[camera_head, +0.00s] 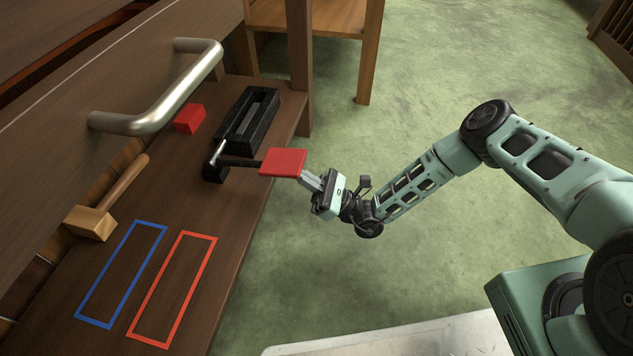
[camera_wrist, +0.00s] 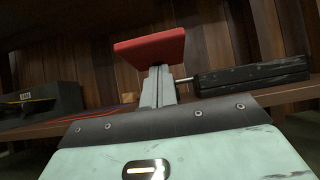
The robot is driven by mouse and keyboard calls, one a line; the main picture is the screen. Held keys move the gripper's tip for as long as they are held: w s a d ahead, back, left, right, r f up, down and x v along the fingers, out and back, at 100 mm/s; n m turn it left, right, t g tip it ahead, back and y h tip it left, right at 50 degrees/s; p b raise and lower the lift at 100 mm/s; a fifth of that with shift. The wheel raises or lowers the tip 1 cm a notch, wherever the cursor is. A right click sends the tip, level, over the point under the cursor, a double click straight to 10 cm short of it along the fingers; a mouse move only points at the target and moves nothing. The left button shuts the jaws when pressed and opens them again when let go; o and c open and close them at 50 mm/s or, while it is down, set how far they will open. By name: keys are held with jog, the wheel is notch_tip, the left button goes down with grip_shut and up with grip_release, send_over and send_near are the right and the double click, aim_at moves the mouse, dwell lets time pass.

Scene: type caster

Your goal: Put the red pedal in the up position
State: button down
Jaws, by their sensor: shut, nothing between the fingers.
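The red pedal (camera_head: 283,162) is a flat red plate on a dark arm that reaches out from a black caster mechanism (camera_head: 246,122) on the brown wooden shelf. It sticks out past the shelf's front edge. My gripper (camera_head: 305,178) is shut and empty, its fingertips at the pedal's near right edge. In the wrist view the pedal (camera_wrist: 150,48) is above and beyond the shut fingers (camera_wrist: 157,85), which seem to be under its lower edge. I cannot tell whether they touch it.
A wooden mallet (camera_head: 103,207), a red block (camera_head: 190,118), and blue (camera_head: 122,272) and red (camera_head: 173,288) outlined rectangles are on the shelf. A metal handle (camera_head: 165,97) juts out above it. A wooden post (camera_head: 300,60) stands behind.

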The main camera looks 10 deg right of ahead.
jog(key=shift+x, duration=0.8)
